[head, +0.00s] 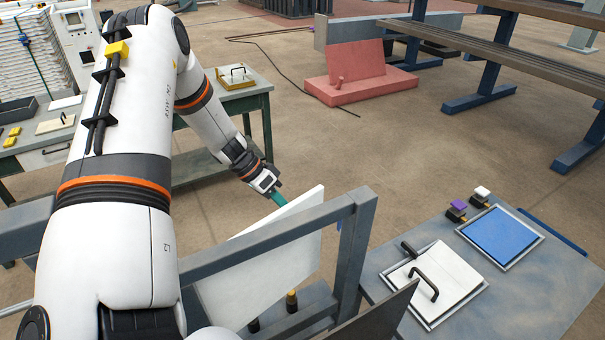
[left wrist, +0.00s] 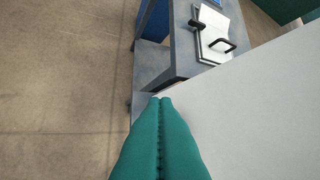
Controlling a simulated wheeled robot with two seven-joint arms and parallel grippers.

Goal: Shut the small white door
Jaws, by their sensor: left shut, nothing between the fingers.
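The small white door (head: 265,265) is a flat white panel that stands upright behind a grey metal bar in the head view. It juts out at an angle from the grey frame (head: 352,250), and part of it is hidden by the bar and my arm. In the left wrist view the door (left wrist: 250,130) fills the lower right. My left gripper (head: 280,199) has green fingers, shut and empty, at the far side of the door near its upper edge. The fingertips (left wrist: 161,100) lie close beside the door's edge; I cannot tell whether they touch it. My right gripper is not in view.
A grey table (head: 540,285) at the right holds a white panel with black handles (head: 440,280) and a blue panel (head: 502,236). Dark and yellow knobs (head: 291,301) stand below the door. A green workbench (head: 250,103) is behind my arm.

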